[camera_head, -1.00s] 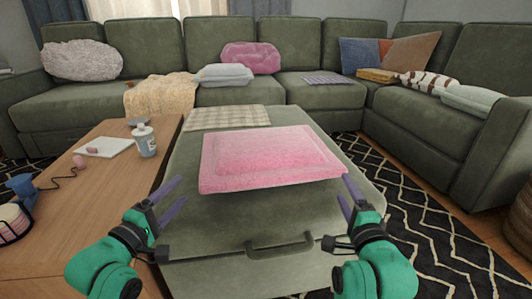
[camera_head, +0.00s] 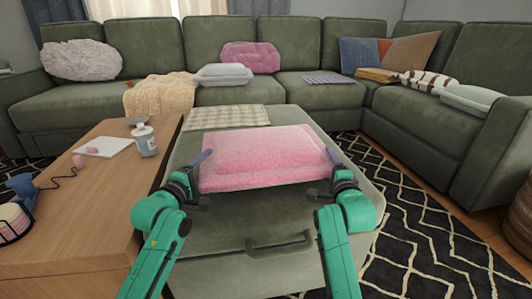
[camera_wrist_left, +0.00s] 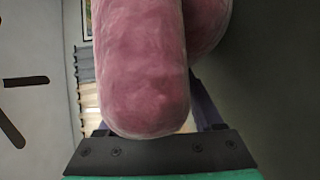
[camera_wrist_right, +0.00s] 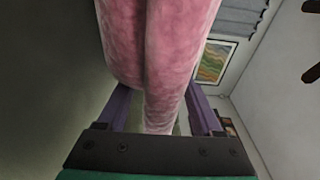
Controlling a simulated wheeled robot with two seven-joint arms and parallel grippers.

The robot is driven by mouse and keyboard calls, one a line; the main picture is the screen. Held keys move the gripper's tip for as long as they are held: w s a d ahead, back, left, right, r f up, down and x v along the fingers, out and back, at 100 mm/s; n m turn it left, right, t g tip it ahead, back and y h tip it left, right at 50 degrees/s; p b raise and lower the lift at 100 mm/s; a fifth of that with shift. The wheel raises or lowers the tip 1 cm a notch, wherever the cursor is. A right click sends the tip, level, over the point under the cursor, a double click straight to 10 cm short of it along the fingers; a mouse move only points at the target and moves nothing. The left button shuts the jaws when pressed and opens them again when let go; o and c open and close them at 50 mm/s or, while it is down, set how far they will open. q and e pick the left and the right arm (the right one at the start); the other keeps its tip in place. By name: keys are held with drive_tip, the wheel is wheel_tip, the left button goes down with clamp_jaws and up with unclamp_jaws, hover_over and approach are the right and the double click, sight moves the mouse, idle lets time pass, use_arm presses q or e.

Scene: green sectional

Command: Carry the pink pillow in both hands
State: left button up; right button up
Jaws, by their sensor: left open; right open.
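The pink pillow (camera_head: 264,158) lies on the green ottoman (camera_head: 222,232) in the head view. My left gripper (camera_head: 198,165) is at the pillow's left edge, and my right gripper (camera_head: 336,160) is at its right edge. In the left wrist view, the pillow's edge (camera_wrist_left: 145,80) stands between the open fingers, which it partly hides. In the right wrist view, the pillow's edge (camera_wrist_right: 160,70) reaches down between the two purple fingers, both open. Whether the fingers touch the pillow I cannot tell.
A wooden table (camera_head: 95,205) with a bottle (camera_head: 145,140) and a white tray (camera_head: 103,148) stands left of the ottoman. A checked cloth (camera_head: 227,117) lies behind the pillow. The green sectional (camera_head: 300,95) lines the back, with another pink pillow (camera_head: 250,58) on it.

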use_arm(q)
drive_tip(key=shift+w+d, duration=0.2)
drive_tip(key=shift+w, duration=0.2)
use_arm(e)
drive_tip(key=shift+w, duration=0.45)
use_arm(q)
clamp_jaws()
use_arm(e)
clamp_jaws()
idle(0.5)
